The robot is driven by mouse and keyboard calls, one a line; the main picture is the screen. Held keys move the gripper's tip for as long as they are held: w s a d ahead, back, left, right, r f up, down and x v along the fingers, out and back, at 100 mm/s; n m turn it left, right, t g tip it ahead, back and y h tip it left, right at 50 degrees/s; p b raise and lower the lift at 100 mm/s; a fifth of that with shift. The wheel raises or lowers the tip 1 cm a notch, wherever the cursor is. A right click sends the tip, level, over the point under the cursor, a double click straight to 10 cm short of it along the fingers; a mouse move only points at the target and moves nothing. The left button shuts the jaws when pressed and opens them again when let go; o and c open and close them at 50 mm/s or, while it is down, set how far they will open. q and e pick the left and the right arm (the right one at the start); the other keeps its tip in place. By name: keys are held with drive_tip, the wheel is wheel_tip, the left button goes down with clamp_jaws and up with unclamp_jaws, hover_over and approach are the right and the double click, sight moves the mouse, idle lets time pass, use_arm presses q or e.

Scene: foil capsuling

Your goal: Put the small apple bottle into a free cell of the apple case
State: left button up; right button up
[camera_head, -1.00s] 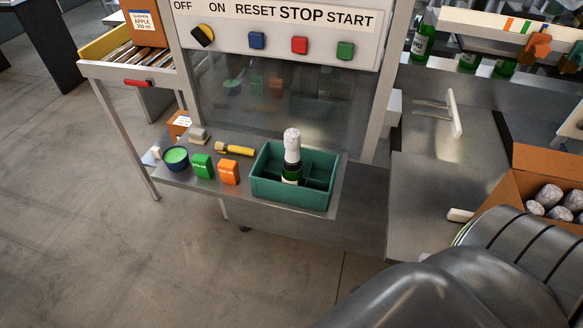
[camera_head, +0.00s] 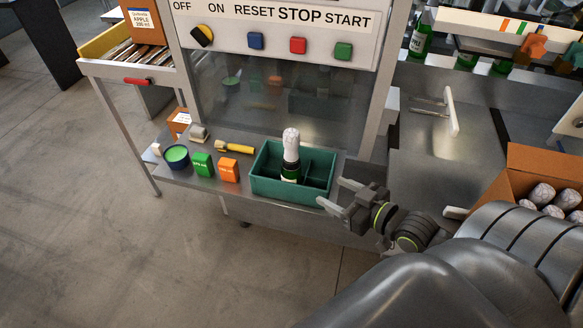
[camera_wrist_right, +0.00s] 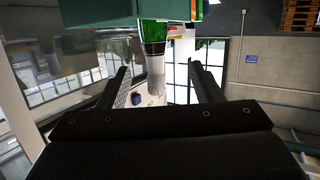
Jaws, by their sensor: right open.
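A dark green bottle with a white foil top (camera_head: 291,150) stands upright in a teal divided crate (camera_head: 265,190) on the steel shelf. Other cells of the crate look empty. My right gripper (camera_head: 331,192) is open and empty, just right of the crate. In the right wrist view the bottle (camera_wrist_right: 154,55) appears between the open fingers (camera_wrist_right: 160,70), beyond their tips, with the teal crate wall (camera_wrist_right: 100,18) at the top. An orange-brown box labelled apple (camera_head: 144,22) sits at the upper left; its inside is hidden. My left gripper is out of view.
A green-filled bowl (camera_head: 176,157), a green block (camera_head: 202,165), an orange block (camera_head: 229,170) and a yellow-handled tool (camera_head: 235,147) lie left of the crate. A carton (camera_head: 505,190) with several foil-topped bottles stands at the right. A button panel (camera_head: 275,40) rises behind.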

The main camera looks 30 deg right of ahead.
sight(296, 145)
wheel_tip(296, 145, up, 6)
drive_tip(key=w+d+t+y, duration=0.1)
drive_tip(key=w+t, duration=0.1)
drive_tip(key=t, duration=0.1)
drive_tip(key=b+x, duration=0.1)
drive_tip(key=x, duration=0.8)
drive_tip(key=shift+w+a+f+b, duration=0.15)
drive_tip(key=shift+w+f+b, duration=0.05)
drive_tip(key=shift+w+b, duration=0.15)
drive_tip(key=shift+w+a, duration=0.15)
drive_tip(key=shift+w, duration=0.4)
drive_tip(key=shift+w+f, duration=0.25)
drive_tip(key=shift+w, duration=0.25)
drive_tip(key=x, duration=0.4)
drive_tip(key=shift+w+f, duration=0.25)
drive_tip(key=shift+f, duration=0.1)
drive_tip(key=shift+s, duration=0.1)
drive_tip(key=shift+r, duration=0.1)
clamp_jaws()
